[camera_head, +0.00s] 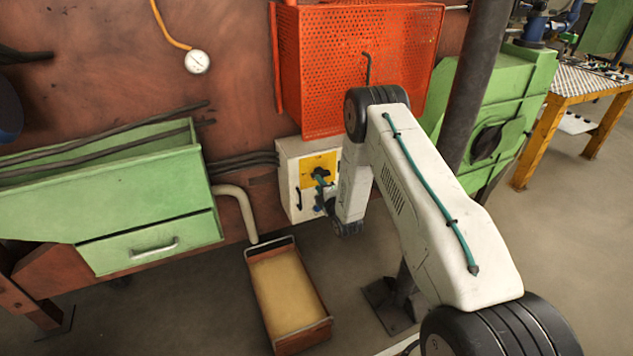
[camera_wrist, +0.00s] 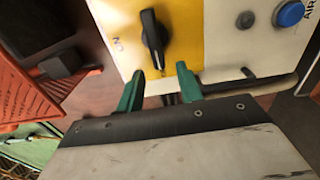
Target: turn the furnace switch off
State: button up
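The furnace switch (camera_wrist: 153,40) is a black rotary knob on a yellow plate (camera_wrist: 186,30). In the wrist view its long handle runs nearly up and down, and an ON label shows to its left. In the head view the knob (camera_head: 320,172) sits on the white control box (camera_head: 292,166) beneath the orange cage. My gripper (camera_wrist: 159,70) is open, its two green fingers apart, with the knob's lower end appearing between the fingertips. I cannot tell whether they touch it. In the head view my gripper (camera_head: 320,184) is at the box front, partly hidden by my arm.
A blue button (camera_wrist: 289,13) marked AIR is on the same panel. The orange perforated cage (camera_head: 350,60) hangs above the box. A tan-filled tray (camera_head: 288,290) lies on the floor below. A green bin (camera_head: 120,185) stands left, and a dark post (camera_head: 478,90) rises right.

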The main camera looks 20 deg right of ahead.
jog(key=s, duration=0.3)
jog(key=shift+s, duration=0.35)
